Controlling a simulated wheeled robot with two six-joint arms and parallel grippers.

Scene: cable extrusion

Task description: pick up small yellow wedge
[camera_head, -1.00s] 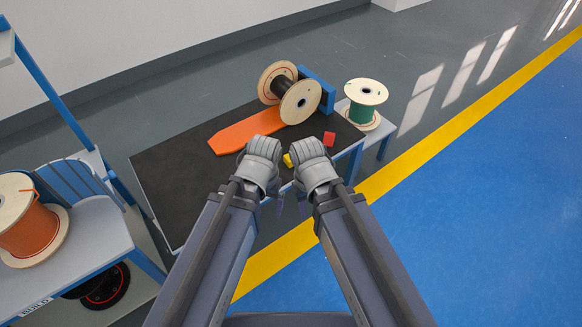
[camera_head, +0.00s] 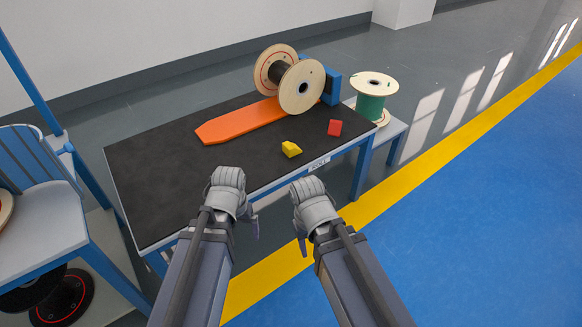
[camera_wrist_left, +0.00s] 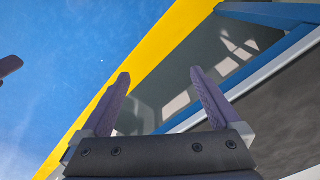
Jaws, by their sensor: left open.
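The small yellow wedge (camera_head: 291,149) lies on the black-topped table (camera_head: 150,180), near its front edge. My left gripper (camera_head: 254,226) is in front of the table edge, below and left of the wedge in the head view, and apart from it. In the left wrist view its two fingers (camera_wrist_left: 160,73) are spread with nothing between them; the wedge is not in that view. My right gripper (camera_head: 302,245) is in front of the table too, below the wedge in the picture. Its wrist hides most of its fingers.
A red block (camera_head: 335,127) sits right of the wedge. Behind are an orange board (camera_head: 240,120) and a wooden cable reel (camera_head: 301,88). A green reel (camera_head: 371,106) stands on a side stand. The table's left part is bare.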

